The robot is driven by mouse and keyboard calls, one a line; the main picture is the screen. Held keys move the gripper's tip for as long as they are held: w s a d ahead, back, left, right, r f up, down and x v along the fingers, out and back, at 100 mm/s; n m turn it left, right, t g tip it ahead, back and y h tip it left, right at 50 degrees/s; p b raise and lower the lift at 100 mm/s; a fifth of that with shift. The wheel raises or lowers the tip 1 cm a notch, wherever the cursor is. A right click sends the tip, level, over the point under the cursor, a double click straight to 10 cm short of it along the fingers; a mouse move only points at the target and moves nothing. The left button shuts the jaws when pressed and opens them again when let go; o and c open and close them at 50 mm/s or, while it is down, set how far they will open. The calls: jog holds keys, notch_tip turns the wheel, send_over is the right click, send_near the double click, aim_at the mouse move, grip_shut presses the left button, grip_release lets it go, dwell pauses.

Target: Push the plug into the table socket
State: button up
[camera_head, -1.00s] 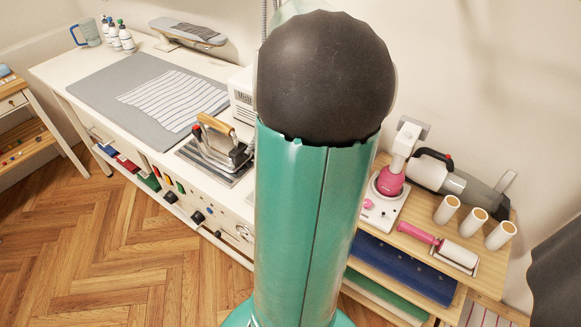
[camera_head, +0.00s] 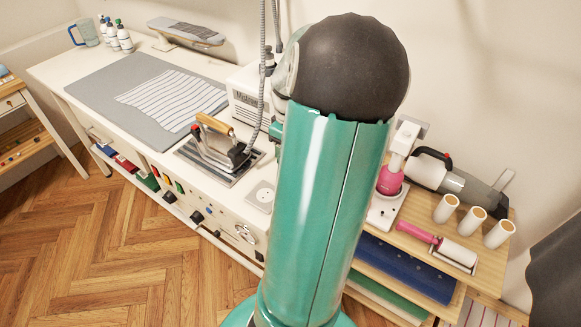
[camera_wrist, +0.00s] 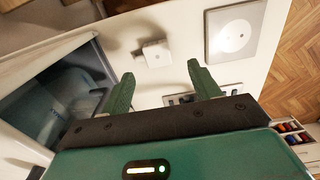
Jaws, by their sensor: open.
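The table socket (camera_head: 262,196) is a pale square plate with a round face on the white worktop, just left of my arm. It also shows at the upper right of the wrist view (camera_wrist: 232,33). A small white block that looks like the plug (camera_wrist: 155,53) is in the wrist view, left of the socket and apart from it. My gripper (camera_wrist: 160,69) is open, its two green fingers pointing toward the block, which shows just past the fingertips. I cannot tell the remaining gap. The plug and gripper fingers are hidden behind my arm in the head view.
An iron (camera_head: 218,143) stands on a metal plate left of the socket, with a grey hose rising from it. A white machine (camera_head: 246,96) stands behind. A grey mat (camera_head: 88,80) lies left. A side shelf (camera_head: 405,225) with a pink-and-white device is at right.

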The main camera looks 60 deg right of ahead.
notch_tip(320, 180, down, 5)
jog(key=shift+s+d+f, duration=0.1)
jog(key=shift+s, duration=0.05)
dwell(0.4)
jog(key=c, duration=1)
